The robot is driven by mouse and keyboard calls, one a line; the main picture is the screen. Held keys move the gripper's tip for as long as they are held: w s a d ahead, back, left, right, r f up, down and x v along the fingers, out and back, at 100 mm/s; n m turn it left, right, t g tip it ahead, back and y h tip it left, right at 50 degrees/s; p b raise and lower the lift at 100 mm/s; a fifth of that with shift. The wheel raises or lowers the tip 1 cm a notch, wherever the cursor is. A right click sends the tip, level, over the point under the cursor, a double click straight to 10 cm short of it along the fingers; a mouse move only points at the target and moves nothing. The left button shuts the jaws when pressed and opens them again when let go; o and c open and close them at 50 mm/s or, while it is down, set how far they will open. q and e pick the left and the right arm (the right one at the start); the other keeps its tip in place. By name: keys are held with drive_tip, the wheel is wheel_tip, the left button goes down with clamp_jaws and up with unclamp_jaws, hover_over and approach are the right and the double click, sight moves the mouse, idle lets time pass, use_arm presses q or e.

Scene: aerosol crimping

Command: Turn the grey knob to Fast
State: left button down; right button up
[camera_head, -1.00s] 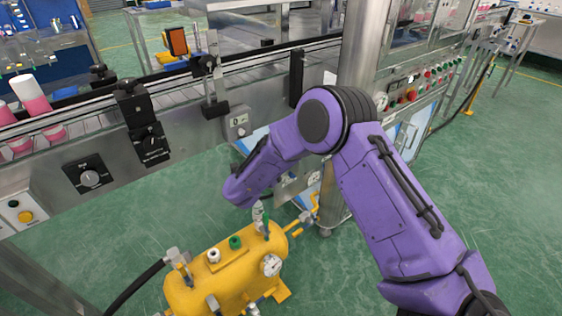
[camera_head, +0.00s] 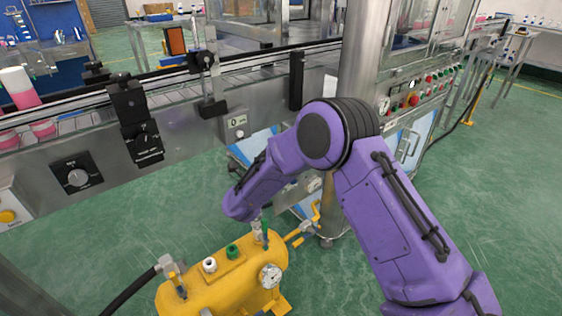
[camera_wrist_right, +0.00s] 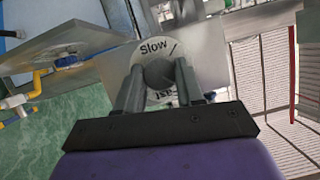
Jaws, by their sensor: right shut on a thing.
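The grey knob (camera_wrist_right: 159,73) sits in the middle of a pale round dial plate (camera_wrist_right: 139,72) in the right wrist view. The word "Slow" reads on the upper left of the plate. "Fast" is upside down and partly covered below the knob. A dark line marks the plate's upper right. My right gripper (camera_wrist_right: 157,78) is shut on the knob, one finger on each side. In the head view my purple right arm reaches toward the machine front, and it hides the gripper and the knob. My left gripper is in neither view.
A yellow tank (camera_head: 215,285) with a gauge and valves stands below my right forearm. A conveyor (camera_head: 180,92) carries pink and white cans at the left. A black control dial (camera_head: 78,178) sits on the conveyor's side. Green floor is clear at the right.

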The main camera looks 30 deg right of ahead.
drive_tip(key=o, duration=1)
drive_tip(key=shift+o, duration=0.2)
drive_tip(key=v, duration=1)
drive_tip(key=shift+a, duration=0.25)
drive_tip(key=shift+s, duration=0.15)
